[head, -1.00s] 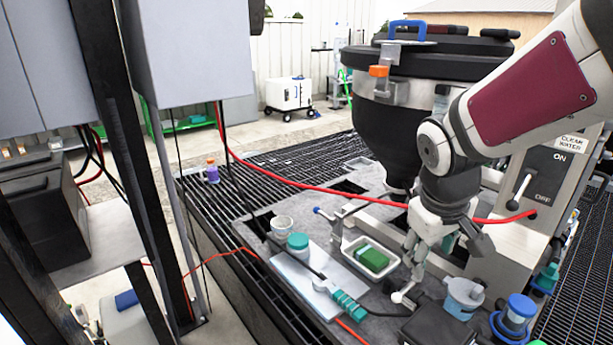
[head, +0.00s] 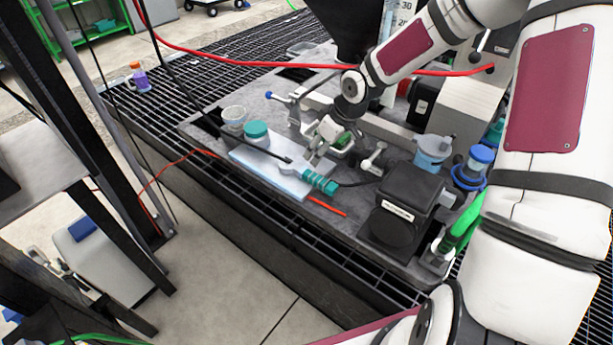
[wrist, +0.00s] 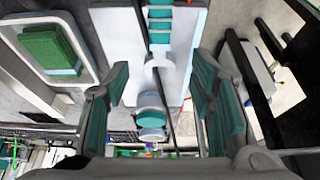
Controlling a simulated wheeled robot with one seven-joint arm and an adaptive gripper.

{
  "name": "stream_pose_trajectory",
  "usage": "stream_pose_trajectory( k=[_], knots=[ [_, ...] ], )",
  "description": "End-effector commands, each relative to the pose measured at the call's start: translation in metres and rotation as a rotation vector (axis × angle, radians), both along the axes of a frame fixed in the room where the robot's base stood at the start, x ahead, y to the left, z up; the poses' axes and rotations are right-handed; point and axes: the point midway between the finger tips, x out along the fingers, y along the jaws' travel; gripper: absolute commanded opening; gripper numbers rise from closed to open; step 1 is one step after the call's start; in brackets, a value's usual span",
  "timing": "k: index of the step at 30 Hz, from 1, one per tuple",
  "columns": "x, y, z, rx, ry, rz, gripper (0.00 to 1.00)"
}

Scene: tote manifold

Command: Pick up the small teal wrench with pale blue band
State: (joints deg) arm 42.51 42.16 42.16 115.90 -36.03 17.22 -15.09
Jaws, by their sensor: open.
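A teal, ribbed tool with pale bands (head: 318,181) lies at the near right end of a pale blue-white board (head: 268,172); it looks like the wrench. In the wrist view its teal banded part (wrist: 159,24) is at the top centre, with a pale ring-like end (wrist: 158,62) below it. No contact with the tool shows.
A teal-lidded jar (head: 257,133) and a white cup (head: 234,118) stand at the board's far left. A thin black rod crosses the board beside the tool. A black box (head: 400,215) stands to the right. A tray with a green sponge (wrist: 52,50) lies to the left in the wrist view.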

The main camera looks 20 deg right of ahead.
Motion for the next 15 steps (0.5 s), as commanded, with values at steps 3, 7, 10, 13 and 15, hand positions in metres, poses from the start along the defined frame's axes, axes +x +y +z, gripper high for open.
stream_pose_trajectory(
  k=[3,7,10,13,15],
  knots=[
    [0.008,0.007,-0.026,0.0,0.003,0.003,0.5],
    [0.014,0.011,-0.045,-0.001,0.003,0.002,0.5],
    [0.017,0.013,-0.054,-0.001,0.003,0.0,0.5],
    [0.019,0.014,-0.058,-0.001,0.003,-0.001,0.5],
    [0.019,0.015,-0.06,-0.001,0.002,0.0,0.5]
  ],
)
